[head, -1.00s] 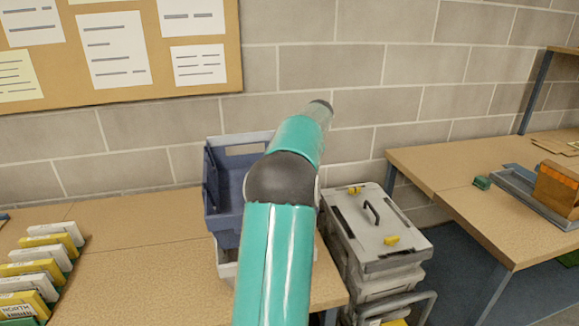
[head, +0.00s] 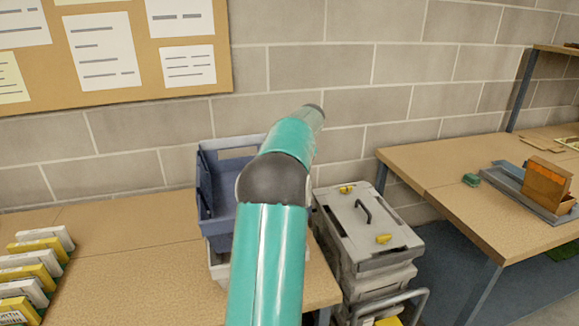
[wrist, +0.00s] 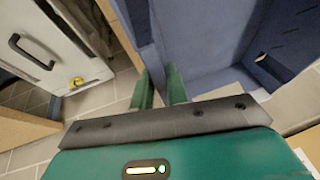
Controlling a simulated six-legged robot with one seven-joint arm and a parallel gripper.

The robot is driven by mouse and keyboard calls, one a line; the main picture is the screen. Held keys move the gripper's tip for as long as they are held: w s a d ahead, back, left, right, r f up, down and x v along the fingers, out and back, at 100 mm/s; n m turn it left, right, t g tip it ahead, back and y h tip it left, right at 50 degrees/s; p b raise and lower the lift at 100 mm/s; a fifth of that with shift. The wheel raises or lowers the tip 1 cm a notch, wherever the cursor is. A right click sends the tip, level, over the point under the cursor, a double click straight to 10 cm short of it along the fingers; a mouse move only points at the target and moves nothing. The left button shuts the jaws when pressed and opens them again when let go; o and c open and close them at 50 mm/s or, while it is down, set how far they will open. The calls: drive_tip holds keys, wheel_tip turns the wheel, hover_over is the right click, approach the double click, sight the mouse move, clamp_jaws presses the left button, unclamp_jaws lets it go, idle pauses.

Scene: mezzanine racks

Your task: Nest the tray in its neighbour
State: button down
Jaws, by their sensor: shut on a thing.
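A blue tray (head: 206,182) stands at the right end of the near wooden table, partly behind my arm in the head view. A pale grey tray (head: 218,268) shows below it; whether the two are seated together is hidden. In the wrist view my gripper (wrist: 160,82) has its two green fingers on either side of a blue tray wall (wrist: 163,38), closed on it. The tray's blue inside (wrist: 205,45) fills the upper right of that view. In the head view my arm hides the gripper and the tray's right side.
A grey lidded case (head: 365,230) with a black handle and yellow latches sits on a stack right of the table, close to the trays. Yellow and white boxes (head: 35,262) line the table's left. Another table (head: 450,185) stands right. The block wall is behind.

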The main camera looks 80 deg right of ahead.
idle(0.7)
drive_tip(key=shift+f, duration=2.1)
drive_tip(key=shift+f, duration=1.55)
drive_tip(key=c, duration=1.3)
unclamp_jaws()
drive_tip(key=shift+f, duration=0.15)
